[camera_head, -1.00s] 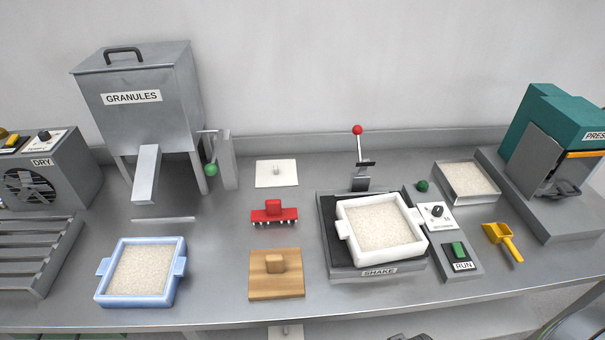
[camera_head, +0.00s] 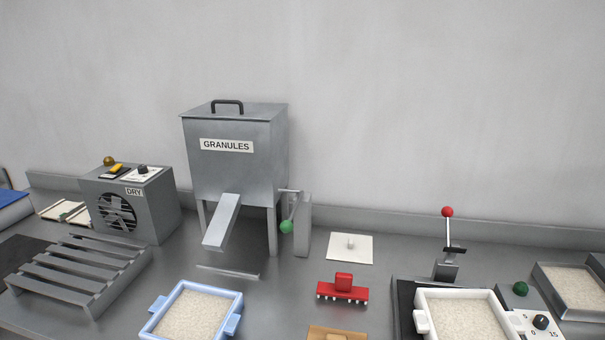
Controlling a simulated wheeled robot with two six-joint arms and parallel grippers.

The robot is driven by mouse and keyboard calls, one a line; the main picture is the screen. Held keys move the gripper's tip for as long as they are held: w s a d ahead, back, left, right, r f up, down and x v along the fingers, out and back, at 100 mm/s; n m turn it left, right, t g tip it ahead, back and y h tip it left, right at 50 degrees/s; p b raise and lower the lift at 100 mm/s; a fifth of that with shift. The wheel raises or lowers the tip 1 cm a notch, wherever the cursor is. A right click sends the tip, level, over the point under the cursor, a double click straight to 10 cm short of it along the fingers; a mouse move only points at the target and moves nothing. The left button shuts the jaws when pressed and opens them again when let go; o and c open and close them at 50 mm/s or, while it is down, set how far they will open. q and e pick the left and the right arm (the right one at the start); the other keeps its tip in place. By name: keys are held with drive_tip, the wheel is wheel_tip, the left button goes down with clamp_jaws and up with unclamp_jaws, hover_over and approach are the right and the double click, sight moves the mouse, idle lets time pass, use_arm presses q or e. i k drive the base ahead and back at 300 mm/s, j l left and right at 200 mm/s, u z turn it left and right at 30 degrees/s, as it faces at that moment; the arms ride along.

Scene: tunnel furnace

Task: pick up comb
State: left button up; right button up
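The comb is most likely the red block (camera_head: 343,288) with a raised red grip and a row of pale teeth along its front edge. It lies on the grey bench (camera_head: 285,315), between the blue tray and the white tray. Neither of my grippers shows in the head view, so nothing is seen touching the comb.
A blue tray (camera_head: 232,325) of granules is left of the comb, a wooden block (camera_head: 322,331) in front, a white plate (camera_head: 364,250) behind. The white tray (camera_head: 422,319) and red-knobbed lever (camera_head: 447,212) stand right. The granules hopper (camera_head: 235,175) and dryer (camera_head: 160,213) stand left.

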sight(343, 289)
drive_tip(key=z, duration=1.25)
drive_tip(key=k+j+z, duration=0.15)
drive_tip(key=j, duration=0.25)
drive_tip(key=k+j+z, duration=0.1)
drive_tip(key=j, duration=0.3)
drive_tip(key=k+j+z, duration=0.15)
drive_tip(key=j, duration=0.2)
